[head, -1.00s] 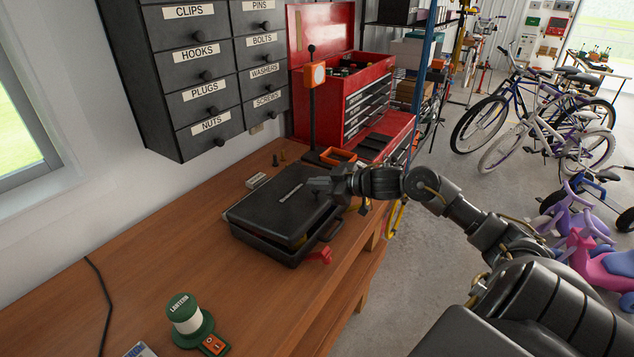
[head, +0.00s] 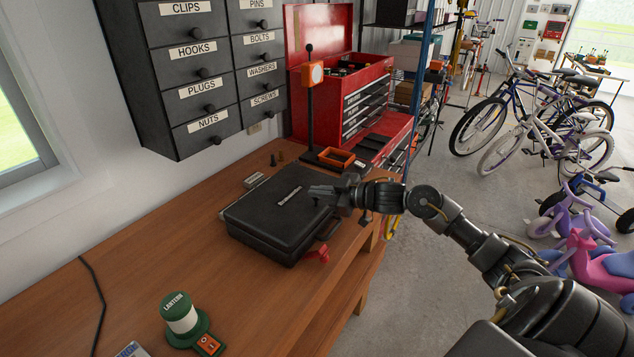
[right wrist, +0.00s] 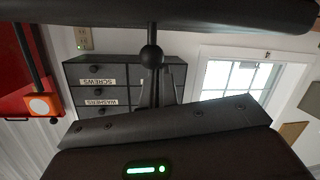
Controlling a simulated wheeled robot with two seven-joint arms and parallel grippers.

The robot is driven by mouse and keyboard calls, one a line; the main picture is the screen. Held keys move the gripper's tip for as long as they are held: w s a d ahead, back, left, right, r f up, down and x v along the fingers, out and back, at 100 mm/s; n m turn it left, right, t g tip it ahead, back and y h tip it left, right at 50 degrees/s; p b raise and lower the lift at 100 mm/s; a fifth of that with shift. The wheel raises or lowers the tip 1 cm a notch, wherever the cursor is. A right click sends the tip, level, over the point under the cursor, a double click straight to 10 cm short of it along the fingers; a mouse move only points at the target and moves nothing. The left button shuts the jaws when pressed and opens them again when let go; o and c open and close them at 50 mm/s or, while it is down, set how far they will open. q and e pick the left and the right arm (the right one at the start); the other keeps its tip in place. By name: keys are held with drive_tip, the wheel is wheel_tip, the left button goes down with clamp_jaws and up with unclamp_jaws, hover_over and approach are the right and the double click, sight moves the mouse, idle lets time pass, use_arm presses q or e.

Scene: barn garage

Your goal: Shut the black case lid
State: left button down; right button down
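The black case (head: 275,225) lies on the wooden workbench, with a pale label strip on top. Its lid (head: 268,205) sits down flat on the base, and no gap shows along the front. A handle is on its right side. My right gripper (head: 318,191) is over the lid's far right part, at or just above its surface; contact cannot be told. Its fingers are together with nothing between them, and they also show in the right wrist view (right wrist: 156,88). My left gripper is in neither view.
A red clamp-like piece (head: 318,254) is by the case's front right corner. A green lantern (head: 182,320) stands nearer. Behind are an orange tray (head: 335,158), a lamp post (head: 309,105), a red toolbox (head: 365,100) and wall drawers (head: 200,85).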

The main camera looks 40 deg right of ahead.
drive_tip(key=shift+w+a+r+p, duration=0.2)
drive_tip(key=shift+a+r+p, duration=0.1)
drive_tip(key=shift+r+p, duration=0.45)
drive_tip(key=shift+w+a+r+p, duration=0.3)
drive_tip(key=shift+r+p, duration=0.25)
drive_tip(key=shift+p, duration=0.35)
drive_tip(key=shift+w+a+r+p, duration=0.15)
drive_tip(key=shift+a+r+p, duration=0.15)
drive_tip(key=shift+r+p, duration=0.45)
drive_tip(key=shift+s+d+f+b, duration=0.25)
drive_tip(key=shift+s+f+b, duration=0.35)
drive_tip(key=shift+b, duration=0.2)
drive_tip(key=b+v, duration=0.2)
drive_tip(key=v, duration=0.7)
drive_tip(key=shift+r, duration=0.15)
drive_tip(key=shift+w+a, duration=0.1)
drive_tip(key=shift+w, duration=0.05)
